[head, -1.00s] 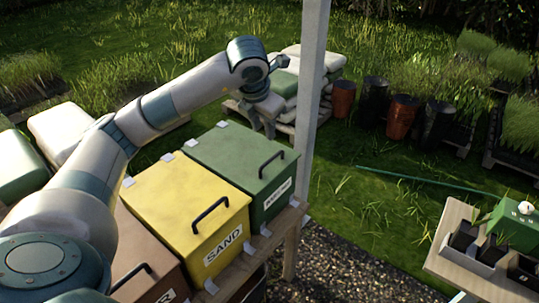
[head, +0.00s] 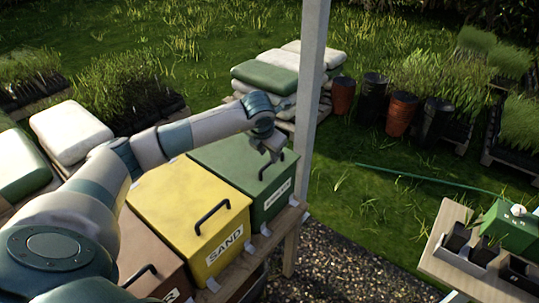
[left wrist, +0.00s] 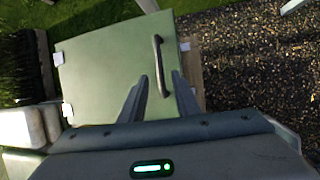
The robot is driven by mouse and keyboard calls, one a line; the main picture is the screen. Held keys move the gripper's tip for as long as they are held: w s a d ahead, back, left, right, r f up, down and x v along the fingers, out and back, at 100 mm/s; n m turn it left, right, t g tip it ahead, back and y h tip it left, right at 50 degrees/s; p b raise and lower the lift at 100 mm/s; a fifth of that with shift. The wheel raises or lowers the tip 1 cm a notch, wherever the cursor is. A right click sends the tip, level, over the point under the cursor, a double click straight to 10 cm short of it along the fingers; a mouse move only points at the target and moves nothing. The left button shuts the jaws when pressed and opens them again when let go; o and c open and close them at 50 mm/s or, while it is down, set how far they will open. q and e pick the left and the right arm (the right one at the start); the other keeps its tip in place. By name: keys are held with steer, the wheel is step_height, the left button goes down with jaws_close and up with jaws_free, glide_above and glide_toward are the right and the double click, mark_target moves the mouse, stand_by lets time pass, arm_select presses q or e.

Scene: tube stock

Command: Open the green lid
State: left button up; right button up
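The green lid (head: 225,158) lies closed on its bin, beyond the yellow bin in the head view. Its dark bar handle (head: 271,165) stands near the lid's front edge. My left gripper (head: 272,157) is above the lid, close to the handle. In the left wrist view the green lid (left wrist: 105,75) fills the middle, and the handle (left wrist: 160,65) lies ahead of the gap between the fingers of my left gripper (left wrist: 160,85). My right gripper is not in view.
The yellow SAND bin (head: 185,205) and a brown bin (head: 150,262) stand beside the green one on a wooden shelf. A grey post (head: 309,110) rises just right of the green bin. A bench (head: 465,275) with pots is at the right.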

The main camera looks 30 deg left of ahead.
mark_target(269, 164)
arm_select(q)
steer(key=shift+p+x, duration=0.55)
steer(key=shift+x, duration=1.75)
steer(key=shift+c, duration=0.6)
jaws_close()
